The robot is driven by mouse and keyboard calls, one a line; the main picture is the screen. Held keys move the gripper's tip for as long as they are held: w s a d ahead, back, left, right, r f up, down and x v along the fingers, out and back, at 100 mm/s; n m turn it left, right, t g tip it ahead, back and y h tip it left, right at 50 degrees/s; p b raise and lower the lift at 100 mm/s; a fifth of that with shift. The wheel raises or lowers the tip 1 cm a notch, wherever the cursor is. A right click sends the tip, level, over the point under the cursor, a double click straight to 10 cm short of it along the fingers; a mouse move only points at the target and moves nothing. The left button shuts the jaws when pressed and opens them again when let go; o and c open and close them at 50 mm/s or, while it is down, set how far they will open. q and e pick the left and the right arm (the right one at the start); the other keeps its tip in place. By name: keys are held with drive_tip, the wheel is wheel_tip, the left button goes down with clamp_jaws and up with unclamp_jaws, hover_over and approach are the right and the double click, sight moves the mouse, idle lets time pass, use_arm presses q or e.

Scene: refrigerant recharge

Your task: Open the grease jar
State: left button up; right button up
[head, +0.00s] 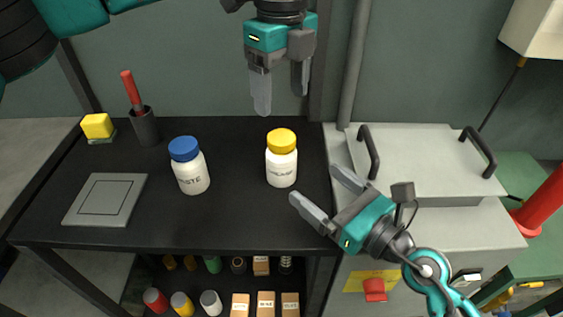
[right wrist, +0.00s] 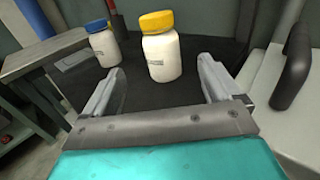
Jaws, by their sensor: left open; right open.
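The grease jar (head: 281,166) is a white bottle with a yellow lid (head: 281,140), upright on the black table and lid on. It also shows in the right wrist view (right wrist: 163,58), ahead of and between the right fingers, apart from them. My left gripper (head: 282,95) is open and empty, pointing down above and just behind the jar's lid. My right gripper (head: 322,194) is open and empty at the table's right edge, in front and to the right of the jar, its fingers pointing toward it. It also shows in the right wrist view (right wrist: 157,88).
A white paste jar (head: 192,174) with a blue lid stands left of the grease jar. A grey square plate (head: 105,200), a dark cup (head: 145,127) with a red-handled tool and a yellow block (head: 97,126) sit further left. A grey cabinet with black handles (head: 479,152) adjoins on the right.

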sight(275, 151)
use_arm(q)
drive_tip(key=shift+w+f, duration=0.15)
drive_tip(key=shift+f, duration=0.15)
use_arm(e)
drive_tip(key=shift+w+a+f, duration=0.15)
drive_tip(key=shift+w+f, duration=0.1)
drive_tip(key=shift+w, duration=0.1)
drive_tip(key=x, duration=1.2)
drive_tip(key=shift+a, duration=0.1)
drive_tip(key=shift+c, duration=0.2)
